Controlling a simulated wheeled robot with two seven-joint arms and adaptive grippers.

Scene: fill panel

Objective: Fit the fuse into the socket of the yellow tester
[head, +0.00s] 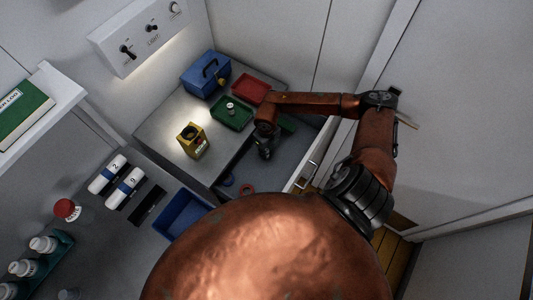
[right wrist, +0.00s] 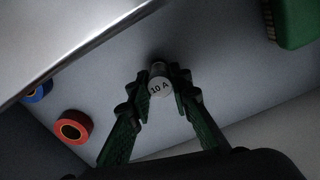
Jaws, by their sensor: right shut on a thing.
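The yellow tester (head: 196,147) stands upright on the grey worktop, with a dark round opening on its top. My right gripper (head: 265,150) is to the right of the tester, over the open drawer. In the right wrist view, my right gripper (right wrist: 160,88) is shut on the fuse (right wrist: 159,88), a small cylinder whose pale end reads "10 A". The fuse is hard to make out in the head view. My left gripper is not in view.
The worktop (head: 160,128) also bears a green tray (head: 222,119) with a small pale item, a red tray (head: 251,88) and a blue toolbox (head: 200,79). The open drawer below holds a red tape roll (right wrist: 73,127), a blue roll (right wrist: 38,92) and a green object (right wrist: 295,22).

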